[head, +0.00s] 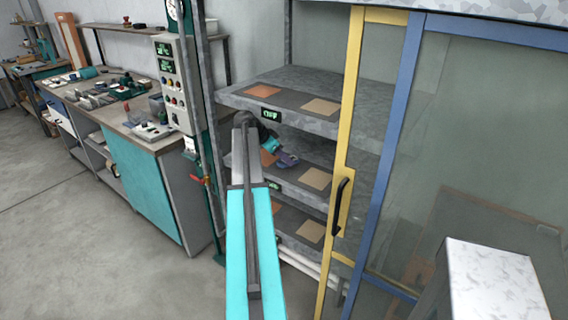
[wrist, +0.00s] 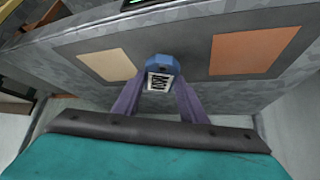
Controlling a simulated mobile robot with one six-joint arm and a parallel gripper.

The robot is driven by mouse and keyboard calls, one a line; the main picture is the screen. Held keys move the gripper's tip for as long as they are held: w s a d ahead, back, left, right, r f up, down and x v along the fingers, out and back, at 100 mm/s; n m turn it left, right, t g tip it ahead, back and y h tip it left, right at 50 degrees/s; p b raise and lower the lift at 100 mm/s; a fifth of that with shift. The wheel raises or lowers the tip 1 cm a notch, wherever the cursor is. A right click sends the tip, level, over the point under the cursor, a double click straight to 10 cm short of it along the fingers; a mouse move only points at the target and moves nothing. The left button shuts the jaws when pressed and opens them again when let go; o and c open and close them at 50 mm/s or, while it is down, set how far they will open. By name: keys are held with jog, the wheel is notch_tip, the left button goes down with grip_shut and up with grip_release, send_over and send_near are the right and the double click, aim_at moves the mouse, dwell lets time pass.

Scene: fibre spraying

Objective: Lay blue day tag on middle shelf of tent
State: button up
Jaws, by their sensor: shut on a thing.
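A blue tag (wrist: 162,66) with a white printed label is between the fingertips of my gripper (wrist: 160,84) in the wrist view. The gripper is shut on it. In the head view my gripper (head: 286,161) reaches in at the middle shelf (head: 316,151) of the tent. In the wrist view the tag is over the shelf's dark strip, between a tan square (wrist: 105,65) and an orange-brown square (wrist: 254,50). I cannot tell whether the tag touches the shelf. In the head view my arm hides part of the shelf's left side.
The upper shelf (head: 340,98) is above my gripper and the lower shelf (head: 284,245) is below. A yellow door frame (head: 350,120) with a black handle (head: 339,205) stands close on the right. A control box (head: 174,85) and a cluttered workbench (head: 160,140) are on the left.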

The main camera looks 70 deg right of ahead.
aim_at(281, 161)
dwell(0.4)
jog(key=shift+f+p, duration=0.85)
jog(key=shift+f, duration=0.9)
jog(key=shift+f, duration=0.2)
jog(key=o, duration=1)
jog(key=shift+r, duration=0.2)
jog(key=shift+b+v, duration=1.55)
jog(key=shift+v, duration=4.45)
jog(key=shift+f, duration=0.1)
